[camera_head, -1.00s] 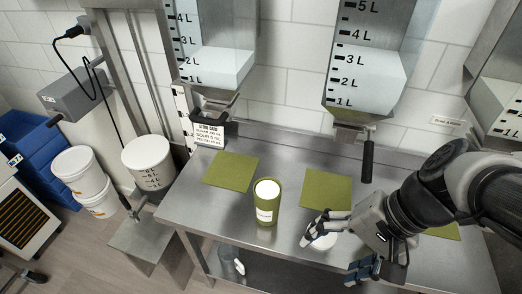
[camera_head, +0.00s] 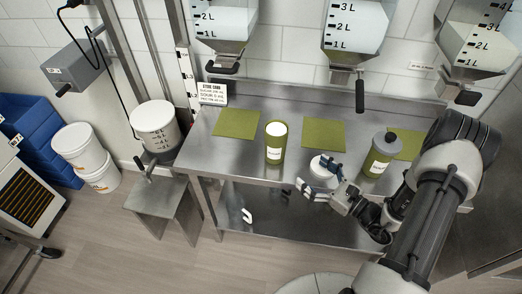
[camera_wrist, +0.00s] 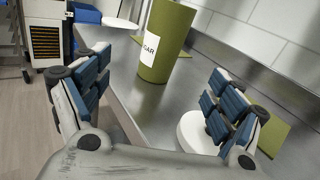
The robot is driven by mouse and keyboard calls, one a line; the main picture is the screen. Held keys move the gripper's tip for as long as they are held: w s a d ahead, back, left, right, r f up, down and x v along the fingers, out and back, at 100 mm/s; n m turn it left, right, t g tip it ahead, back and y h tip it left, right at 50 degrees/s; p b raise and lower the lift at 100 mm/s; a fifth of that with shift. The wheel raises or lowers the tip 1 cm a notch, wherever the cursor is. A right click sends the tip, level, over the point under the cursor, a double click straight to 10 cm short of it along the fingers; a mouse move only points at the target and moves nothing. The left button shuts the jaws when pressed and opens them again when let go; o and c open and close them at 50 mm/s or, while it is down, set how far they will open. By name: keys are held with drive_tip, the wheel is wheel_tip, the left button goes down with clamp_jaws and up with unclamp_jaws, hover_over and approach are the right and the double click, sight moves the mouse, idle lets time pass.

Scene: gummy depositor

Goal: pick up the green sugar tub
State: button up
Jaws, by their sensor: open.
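The green sugar tub (camera_head: 275,143) stands upright on the steel table, with a white top and a white label. In the wrist view the tub (camera_wrist: 180,48) stands beyond my fingers, between them in the picture, and its label reads "GAR" in part. My gripper (camera_head: 320,182) is open and empty, to the right of the tub and nearer the table's front edge. In the wrist view its blue-padded fingers (camera_wrist: 157,105) are spread wide. They do not touch the tub.
A white round object (camera_head: 322,168) is beside my fingers. Green mats (camera_head: 237,123) lie along the steel table (camera_head: 222,155). Hoppers with levers (camera_head: 359,95) hang above. A small card (camera_head: 212,93) stands at the back left.

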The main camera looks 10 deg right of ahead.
sight(284, 151)
drive_tip(key=shift+d+f+m+t+h, duration=0.15)
drive_tip(key=shift+f+m+h, duration=0.1)
drive_tip(key=shift+f, duration=0.2)
drive_tip(key=shift+d+f+m+t+h, duration=0.15)
drive_tip(key=shift+f+m+h, duration=0.1)
drive_tip(key=shift+f, duration=0.15)
drive_tip(key=b+x, duration=0.2)
drive_tip(key=x, duration=1.2)
drive_tip(key=b+x, duration=0.1)
drive_tip(key=x, duration=0.1)
drive_tip(key=shift+a+f, duration=0.15)
drive_tip(key=shift+a, duration=0.3)
drive_tip(key=shift+w+a, duration=0.1)
drive_tip(key=shift+w, duration=0.2)
drive_tip(key=shift+c, duration=0.6)
drive_tip(key=c, duration=1.5)
